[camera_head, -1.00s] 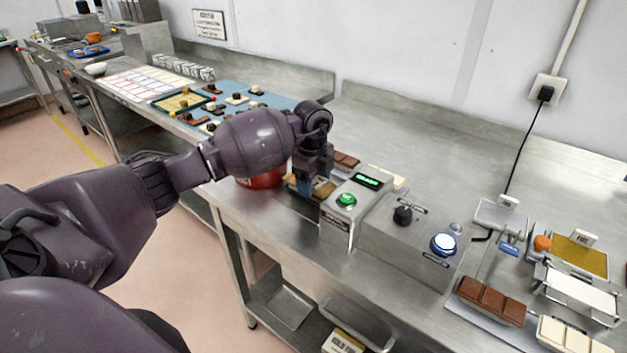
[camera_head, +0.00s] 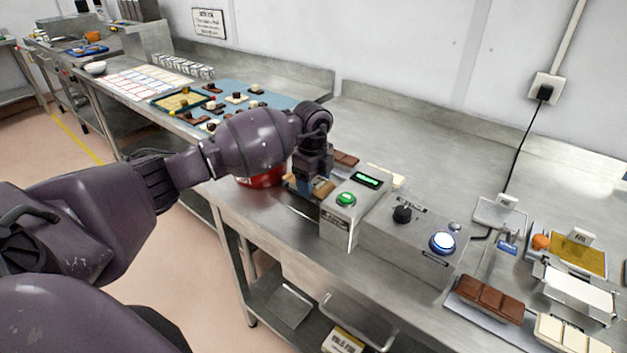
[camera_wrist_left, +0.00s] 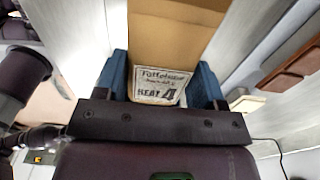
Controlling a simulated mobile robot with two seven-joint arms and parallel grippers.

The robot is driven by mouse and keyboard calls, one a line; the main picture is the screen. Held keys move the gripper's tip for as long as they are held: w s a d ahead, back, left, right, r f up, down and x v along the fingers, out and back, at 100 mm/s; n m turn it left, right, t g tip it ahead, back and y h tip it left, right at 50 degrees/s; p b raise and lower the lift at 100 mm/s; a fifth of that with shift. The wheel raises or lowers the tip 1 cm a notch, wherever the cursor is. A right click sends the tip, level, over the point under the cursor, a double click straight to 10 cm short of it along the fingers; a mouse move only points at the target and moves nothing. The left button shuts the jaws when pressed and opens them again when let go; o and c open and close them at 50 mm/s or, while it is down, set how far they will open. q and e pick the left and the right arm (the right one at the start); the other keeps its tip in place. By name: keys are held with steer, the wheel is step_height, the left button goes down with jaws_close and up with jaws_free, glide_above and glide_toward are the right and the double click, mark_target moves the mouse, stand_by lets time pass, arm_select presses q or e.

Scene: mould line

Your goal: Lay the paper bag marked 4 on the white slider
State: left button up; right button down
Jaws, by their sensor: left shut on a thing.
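My left gripper (camera_head: 309,180) is shut on a brown paper bag (camera_head: 323,188), over the near edge of the steel bench, left of the box with the green button. In the left wrist view the bag (camera_wrist_left: 185,35) sits between the blue fingertips of the gripper (camera_wrist_left: 158,82). Its white label (camera_wrist_left: 158,86) shows a large 4. A white flat piece (camera_head: 576,291) lies on the device at the right; I cannot tell if it is the white slider. My right gripper is not in view.
A red round container (camera_head: 262,177) stands beside the gripper. The green-button box (camera_head: 340,226) and a grey control box (camera_head: 410,240) stand right of it. Brown bars (camera_head: 490,299) lie at the front right. The bench behind the boxes is largely clear.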

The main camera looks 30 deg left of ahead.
arm_select(q)
steer(key=o, duration=1)
steer(key=shift+r, duration=0.1)
step_height(320, 180, up, 10)
steer(key=shift+a+f+p, duration=0.15)
steer(key=shift+f+p, duration=0.1)
steer(key=shift+p, duration=0.05)
steer(key=shift+r, duration=0.55)
